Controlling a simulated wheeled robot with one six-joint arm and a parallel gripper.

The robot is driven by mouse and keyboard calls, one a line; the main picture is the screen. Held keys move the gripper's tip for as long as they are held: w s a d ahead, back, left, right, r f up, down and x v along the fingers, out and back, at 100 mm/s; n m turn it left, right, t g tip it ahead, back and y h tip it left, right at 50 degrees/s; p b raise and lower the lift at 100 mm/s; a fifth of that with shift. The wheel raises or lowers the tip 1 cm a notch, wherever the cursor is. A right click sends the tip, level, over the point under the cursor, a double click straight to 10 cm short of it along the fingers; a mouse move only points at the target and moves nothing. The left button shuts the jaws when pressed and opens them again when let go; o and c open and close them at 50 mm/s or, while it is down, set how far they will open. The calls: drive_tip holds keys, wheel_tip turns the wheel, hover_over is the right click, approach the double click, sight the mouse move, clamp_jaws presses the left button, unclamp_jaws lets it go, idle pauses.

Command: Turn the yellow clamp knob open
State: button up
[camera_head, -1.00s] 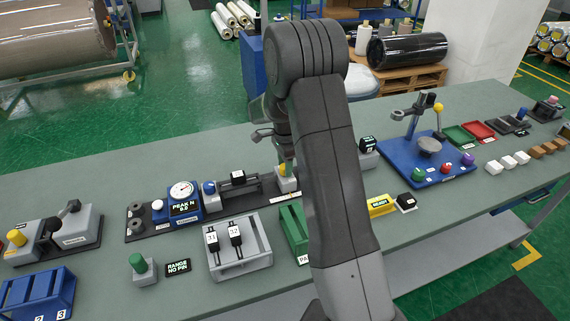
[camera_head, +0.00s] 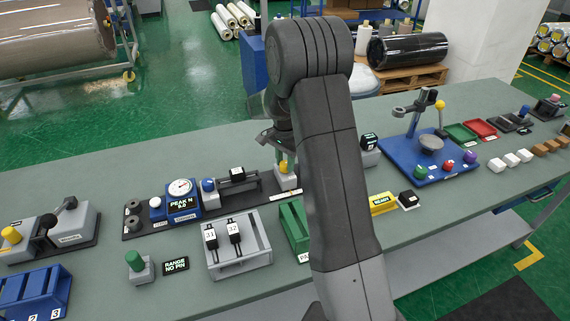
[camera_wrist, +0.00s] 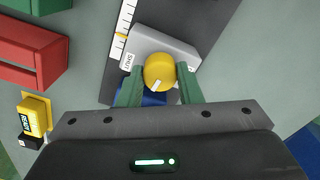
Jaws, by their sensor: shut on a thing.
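The yellow clamp knob (camera_wrist: 159,72) is round with a white pointer line and sits on a light grey block (camera_wrist: 178,45). A label reading SHUT (camera_wrist: 126,62) is on the block, left of the knob. In the wrist view the green fingers of my gripper (camera_wrist: 160,80) flank the knob on both sides, shut on it. In the head view the knob (camera_head: 284,165) is at the right end of the dark rail, below my gripper, whose fingertips are hard to make out there behind my arm.
A blue gauge unit (camera_head: 182,205) and a grey tray (camera_head: 240,258) with two black pieces stand to the left. A green holder (camera_head: 295,228) is in front of the knob. A yellow READY display (camera_head: 382,205) and a blue press base (camera_head: 420,165) stand to the right.

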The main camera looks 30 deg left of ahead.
sight(285, 163)
drive_tip(key=n+b, duration=0.1)
drive_tip(key=n, duration=0.3)
drive_tip(key=shift+n, duration=0.4)
drive_tip(key=n+b, duration=0.1)
drive_tip(key=n, duration=0.9)
drive_tip(key=shift+b, duration=0.35)
drive_tip(key=shift+r+n, duration=0.1)
drive_tip(key=shift+n, duration=2.1)
drive_tip(key=o, duration=1)
wheel_tip(285, 163, up, 14)
drive_tip(key=shift+f+b, duration=0.15)
drive_tip(key=shift+b, duration=0.5)
drive_tip(key=shift+f, duration=0.1)
